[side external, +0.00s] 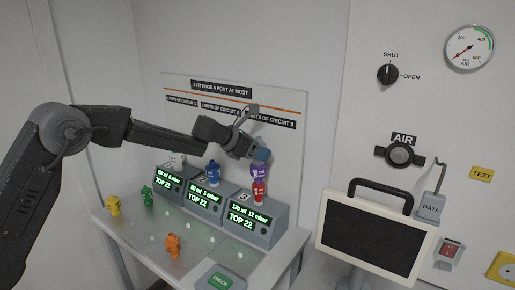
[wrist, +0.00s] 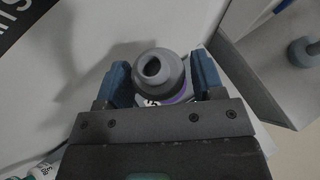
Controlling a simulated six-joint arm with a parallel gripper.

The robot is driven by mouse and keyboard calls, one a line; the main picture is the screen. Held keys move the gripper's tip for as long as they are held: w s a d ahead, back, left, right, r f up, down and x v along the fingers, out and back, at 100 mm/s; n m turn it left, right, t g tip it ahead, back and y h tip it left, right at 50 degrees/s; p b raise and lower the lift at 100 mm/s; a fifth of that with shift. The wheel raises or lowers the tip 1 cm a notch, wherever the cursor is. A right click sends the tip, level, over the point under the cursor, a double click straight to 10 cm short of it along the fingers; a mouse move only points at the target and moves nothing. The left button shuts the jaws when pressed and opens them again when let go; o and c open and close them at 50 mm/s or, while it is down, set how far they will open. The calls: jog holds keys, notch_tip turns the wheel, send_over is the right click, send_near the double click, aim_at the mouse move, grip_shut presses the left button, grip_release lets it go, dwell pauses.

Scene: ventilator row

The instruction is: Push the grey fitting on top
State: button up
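The grey fitting (wrist: 160,72) sits between the two blue fingers of my gripper (wrist: 162,80) in the wrist view, its round opening facing the camera. The fingers look closed against its sides. A purple fitting (wrist: 180,95) shows just beneath it. In the side view my gripper (side external: 261,155) is at the top of the stack on the right-hand unit (side external: 262,232). The purple fitting (side external: 258,172) stands there above a red fitting (side external: 258,190). The grey fitting is mostly hidden by the fingers in that view, and whether it is fully seated I cannot tell.
A blue fitting (side external: 213,173) stands on the middle unit and a white one (side external: 177,159) on the left unit. Yellow (side external: 113,205), green (side external: 147,195) and orange (side external: 173,245) fittings stand on the bench. A monitor (side external: 372,240) is at right. A wall sign (side external: 222,92) is behind my gripper.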

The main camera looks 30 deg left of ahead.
jog(key=shift+o, duration=1)
jog(key=shift+r, duration=0.1)
jog(key=shift+r, duration=0.15)
jog(key=v, duration=1.2)
jog(key=s+d+r+m+g, duration=0.2)
jog(key=s+d+r+m, duration=0.15)
jog(key=s+m, duration=0.55)
jog(key=s+f+m+g+y, duration=0.1)
jog(key=s+f+m+y, duration=0.1)
jog(key=s+m, duration=0.8)
jog(key=s+f+m+g+y, duration=0.1)
jog(key=s+f+m+y, duration=0.2)
jog(key=s+m, duration=0.8)
jog(key=s+f, duration=0.2)
jog(key=s, duration=0.4)
jog(key=shift+s+a+f+g, duration=0.2)
jog(key=shift+s+a+g, duration=0.1)
jog(key=shift+s+a, duration=0.1)
